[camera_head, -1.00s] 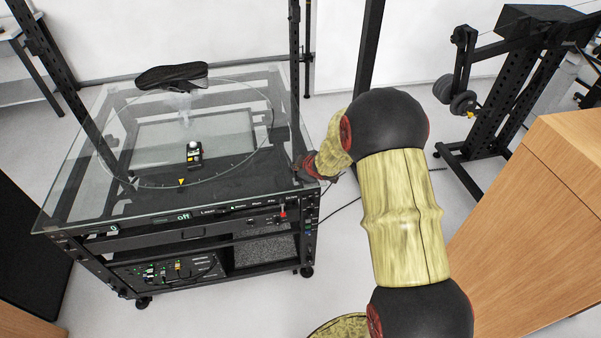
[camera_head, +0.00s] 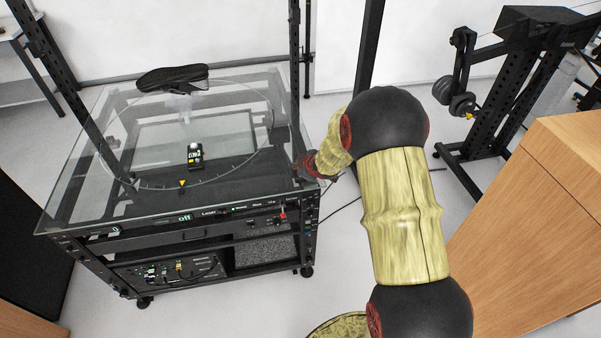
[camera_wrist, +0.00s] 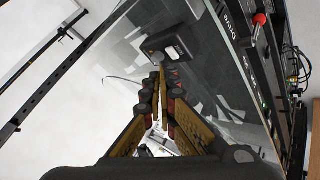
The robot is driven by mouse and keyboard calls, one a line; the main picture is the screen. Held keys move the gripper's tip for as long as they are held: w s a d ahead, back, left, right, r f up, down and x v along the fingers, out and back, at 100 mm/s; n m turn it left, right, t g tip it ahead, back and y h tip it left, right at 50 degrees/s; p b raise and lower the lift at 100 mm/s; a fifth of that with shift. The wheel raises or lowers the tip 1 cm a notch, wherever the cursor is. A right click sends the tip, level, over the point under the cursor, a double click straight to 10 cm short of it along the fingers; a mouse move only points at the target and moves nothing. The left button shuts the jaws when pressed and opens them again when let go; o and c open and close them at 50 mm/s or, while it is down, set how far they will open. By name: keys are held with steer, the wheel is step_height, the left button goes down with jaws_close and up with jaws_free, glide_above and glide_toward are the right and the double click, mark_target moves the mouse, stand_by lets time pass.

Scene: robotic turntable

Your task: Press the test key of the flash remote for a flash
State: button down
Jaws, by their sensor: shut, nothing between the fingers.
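A flat dark box with a pale round spot (camera_wrist: 164,46) lies on the glass in the wrist view; it looks like the flash remote. Its keys are too small to make out. My gripper (camera_wrist: 158,78) is shut and empty, its fingertips just below the box's near edge in the picture. I cannot tell whether they touch it. In the head view my wrist is at the right edge of the glass-topped turntable (camera_head: 80,200), and the fingers are not clearly visible. A small black device with a white top (camera_head: 195,155) stands on the glass there; I cannot tell whether it is the same thing.
A dark shoe (camera_head: 172,77) rests on a clear stand at the back of the turntable. The front panel (camera_head: 185,217) shows "off" and a red switch (camera_head: 283,213). Black posts rise at the table's sides. A wooden cabinet (camera_head: 540,210) stands right of my arm.

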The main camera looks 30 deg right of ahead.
step_height(320, 180, up, 5)
steer(key=p, duration=0.5)
steer(key=shift+r, duration=0.1)
stand_by(0.8)
